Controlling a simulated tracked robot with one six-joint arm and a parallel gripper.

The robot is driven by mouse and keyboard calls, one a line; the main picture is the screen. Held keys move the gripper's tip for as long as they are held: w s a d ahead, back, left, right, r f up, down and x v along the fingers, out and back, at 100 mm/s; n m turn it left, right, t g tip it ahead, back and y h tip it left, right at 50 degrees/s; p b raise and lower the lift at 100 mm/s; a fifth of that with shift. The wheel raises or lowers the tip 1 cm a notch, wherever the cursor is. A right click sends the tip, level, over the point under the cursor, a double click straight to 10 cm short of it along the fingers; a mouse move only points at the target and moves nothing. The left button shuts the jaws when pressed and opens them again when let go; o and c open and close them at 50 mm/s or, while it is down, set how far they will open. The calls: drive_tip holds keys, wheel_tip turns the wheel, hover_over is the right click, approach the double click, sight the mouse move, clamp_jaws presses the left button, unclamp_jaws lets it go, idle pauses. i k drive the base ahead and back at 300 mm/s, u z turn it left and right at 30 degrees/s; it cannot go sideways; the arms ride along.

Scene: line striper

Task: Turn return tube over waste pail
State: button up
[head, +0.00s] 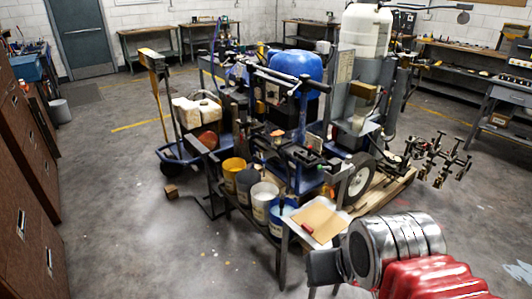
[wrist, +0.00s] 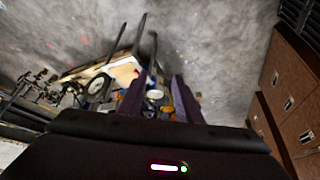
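The line striper (head: 300,110) stands mid-room, with a blue rounded cover and a white tank (head: 365,32) on top. A row of pails stands low at its front: a yellow pail (head: 233,171), a dark grey pail (head: 247,186), a cream pail (head: 264,203) and a white pail with blue inside (head: 281,216). I cannot tell which is the waste pail. The return tube cannot be picked out among the hoses and bars. In the wrist view my gripper (wrist: 158,84) has its two dark fingers apart, with nothing held between them; the machine and pails show beyond.
A small stand with a tan clipboard (head: 319,222) is near my arm. A wheel (head: 358,181) and a wooden pallet (head: 385,192) are to its right, with a rack of spray fittings (head: 437,158) beyond. Brown drawers (head: 25,200) line the left.

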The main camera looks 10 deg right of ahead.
sight(264, 161)
drive_tip(key=u, duration=0.35)
drive_tip(key=i, duration=1.15)
drive_tip(key=u, duration=0.6)
drive_tip(key=i, duration=2.6)
drive_tip(key=z, duration=0.35)
